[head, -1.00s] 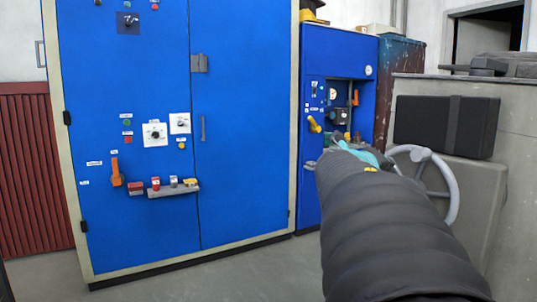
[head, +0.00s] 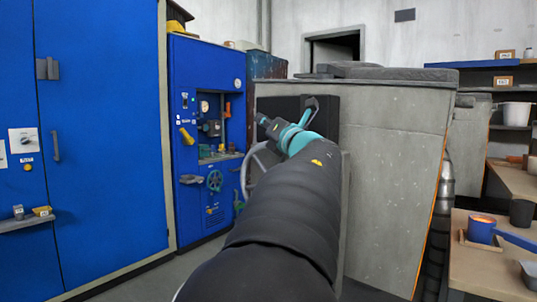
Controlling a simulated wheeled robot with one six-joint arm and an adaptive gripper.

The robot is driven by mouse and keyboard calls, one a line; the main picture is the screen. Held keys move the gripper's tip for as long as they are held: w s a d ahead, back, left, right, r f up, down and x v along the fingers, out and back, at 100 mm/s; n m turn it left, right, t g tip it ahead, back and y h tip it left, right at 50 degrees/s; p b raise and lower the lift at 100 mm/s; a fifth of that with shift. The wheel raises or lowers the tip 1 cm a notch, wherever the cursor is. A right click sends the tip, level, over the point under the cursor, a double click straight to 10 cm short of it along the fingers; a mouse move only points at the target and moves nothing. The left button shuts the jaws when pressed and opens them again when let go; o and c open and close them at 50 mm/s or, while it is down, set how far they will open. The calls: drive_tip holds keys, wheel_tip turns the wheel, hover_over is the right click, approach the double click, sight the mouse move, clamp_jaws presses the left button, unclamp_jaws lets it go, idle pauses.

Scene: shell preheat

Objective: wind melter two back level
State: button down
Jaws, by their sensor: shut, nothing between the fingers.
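Grey melters stand at the right. The nearer one (head: 390,165) is a large speckled grey block with a dark box (head: 328,128) on its side. A grey handwheel (head: 248,172) stands at its left face, partly hidden behind my arm. My arm reaches up and forward in front of this melter, and my gripper (head: 311,104) is small, dark and in front of the dark box. It holds nothing and appears apart from the handwheel. A second grey block (head: 468,145) shows behind to the right. Neither block carries a number I can read.
A tall blue cabinet (head: 105,150) fills the left. A bench (head: 470,275) at right holds a blue ladle-like cup (head: 481,232) with glowing contents.

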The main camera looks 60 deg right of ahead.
drive_tip(key=s+f+n+y+b, duration=0.1)
drive_tip(key=s+f+n+y, duration=0.2)
drive_tip(key=s, duration=0.4)
drive_tip(key=s+d+f+n+g+y+b, duration=0.15)
drive_tip(key=s+n, duration=0.25)
drive_tip(key=s, duration=0.4)
drive_tip(key=s+a+f+n+y, duration=0.1)
drive_tip(key=s+f+n+y, duration=0.25)
drive_tip(key=s, duration=0.35)
drive_tip(key=w+d+r, duration=0.1)
drive_tip(key=w, duration=1.3)
drive_tip(key=shift+d+r+p, duration=0.15)
drive_tip(key=shift+r+p, duration=0.1)
drive_tip(key=shift+p, duration=0.2)
drive_tip(key=shift+s, duration=0.1)
